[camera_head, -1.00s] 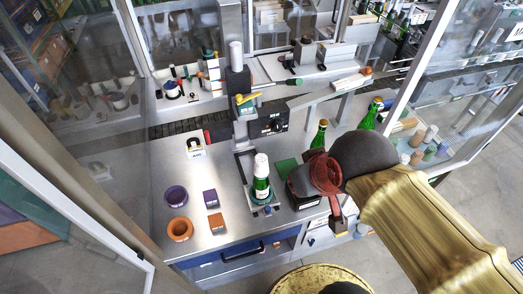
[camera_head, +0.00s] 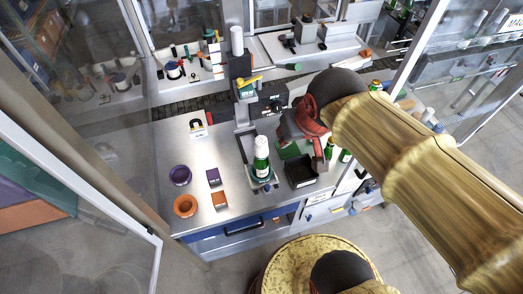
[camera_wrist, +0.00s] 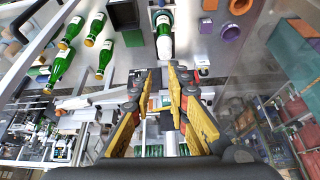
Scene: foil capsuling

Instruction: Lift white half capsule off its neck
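A green bottle (camera_head: 261,168) stands upright on a small holder on the steel worktable. The white half capsule (camera_head: 262,146) covers its neck. In the wrist view the bottle lies near the top centre, with its white capsule (camera_wrist: 165,47) facing the fingers. My gripper (camera_wrist: 160,76) is open, its yellow fingers apart with nothing between them. The fingertips are apart from the capsule. In the head view my dark and red wrist is to the right of the bottle and hides the fingertips.
A purple ring (camera_head: 180,175), an orange ring (camera_head: 186,206), a purple block (camera_head: 213,176) and an orange block (camera_head: 219,199) lie left of the bottle. A black box (camera_head: 300,171) stands to its right. The capsuling machine (camera_head: 246,88) rises behind.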

